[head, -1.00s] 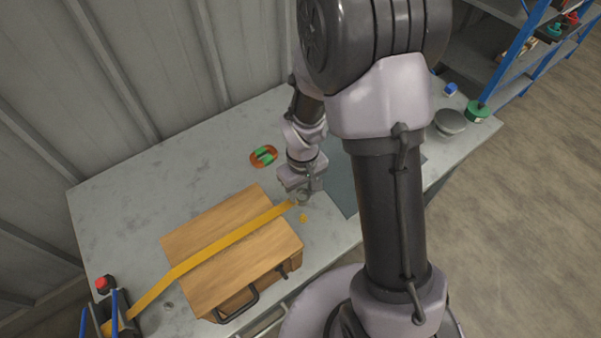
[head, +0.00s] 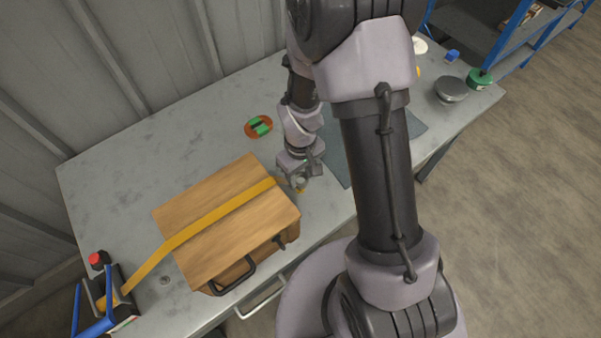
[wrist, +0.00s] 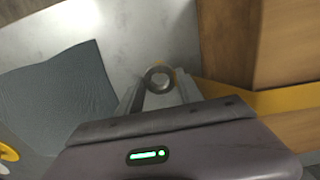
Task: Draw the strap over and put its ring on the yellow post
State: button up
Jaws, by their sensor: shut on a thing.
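My gripper (head: 299,183) is shut on the strap's grey metal ring (wrist: 159,80), beside the box's right edge. In the wrist view the ring sits between the fingertips with its hole visible. A bit of yellow, likely the yellow post (wrist: 154,70), shows just behind the ring's rim. The post is mostly hidden, and I cannot tell whether the ring is around it or above it.
The wooden box (head: 190,207) with dark handles stands left of my gripper. The strap holder (head: 98,322) and a red button (head: 97,259) are at lower left. An orange-and-green disc (head: 258,127) lies behind. A dark mat (head: 341,158) lies right. Grey table is clear at back left.

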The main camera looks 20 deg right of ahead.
jog(key=shift+f, duration=0.2)
jog(key=shift+f+b, duration=0.45)
jog(key=shift+f, duration=0.05)
dwell(0.5)
jog(key=shift+f+b, duration=0.5)
jog(key=shift+f, duration=0.05)
jog(key=shift+f, duration=0.1)
jog(key=shift+f+b, duration=0.9)
jog(key=shift+f, duration=0.1)
jog(key=o, duration=1.8)
